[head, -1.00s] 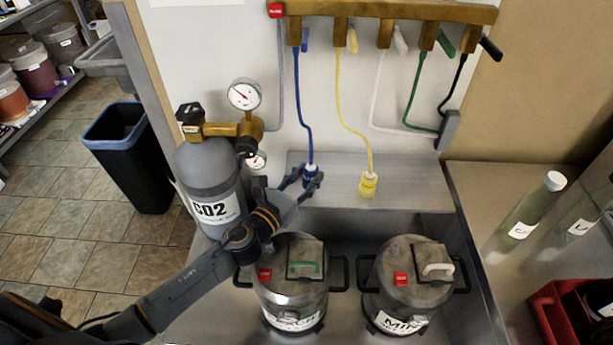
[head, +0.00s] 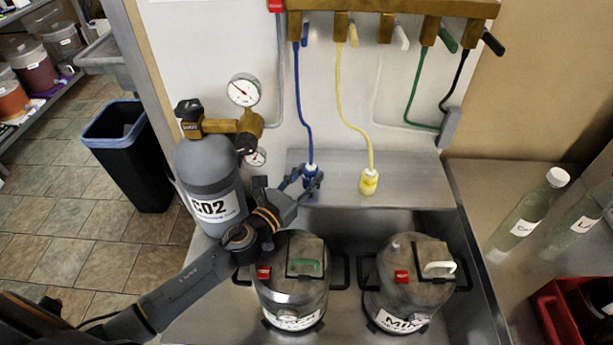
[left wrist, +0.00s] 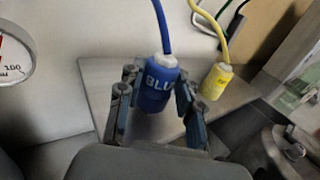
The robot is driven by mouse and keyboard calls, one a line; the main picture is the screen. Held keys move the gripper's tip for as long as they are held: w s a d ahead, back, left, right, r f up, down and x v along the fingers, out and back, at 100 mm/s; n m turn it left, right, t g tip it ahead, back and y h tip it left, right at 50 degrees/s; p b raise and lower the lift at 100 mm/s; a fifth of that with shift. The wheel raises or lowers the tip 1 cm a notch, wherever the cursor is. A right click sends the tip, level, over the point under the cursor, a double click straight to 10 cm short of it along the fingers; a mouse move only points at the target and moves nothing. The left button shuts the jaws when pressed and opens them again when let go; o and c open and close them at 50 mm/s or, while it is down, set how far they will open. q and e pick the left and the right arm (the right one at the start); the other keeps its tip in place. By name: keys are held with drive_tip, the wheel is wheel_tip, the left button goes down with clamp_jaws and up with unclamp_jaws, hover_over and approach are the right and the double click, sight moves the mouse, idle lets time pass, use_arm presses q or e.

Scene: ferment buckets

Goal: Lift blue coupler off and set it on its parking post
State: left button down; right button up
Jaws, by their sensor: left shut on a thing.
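The blue coupler (head: 310,171), on a blue hose, is at the back metal ledge, left of the yellow coupler (head: 369,182). In the left wrist view the blue coupler (left wrist: 158,90) stands roughly upright, with part of its label showing. My left gripper (head: 301,184) is shut on it, one finger on each side; both fingers also show in the left wrist view (left wrist: 157,100). The coupler's underside is hidden, so I cannot tell whether it touches the ledge or a post. My right gripper is not in view.
A CO2 cylinder (head: 211,184) with gauges stands left of the ledge, close to my left arm. Two metal kegs, left (head: 291,282) and right (head: 413,284), stand in the sink in front. Hoses hang from the brass manifold (head: 385,8). Bottles (head: 525,220) stand at right.

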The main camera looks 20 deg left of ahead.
use_arm(q)
drive_tip(key=shift+f+b, duration=0.35)
drive_tip(key=shift+f, duration=0.05)
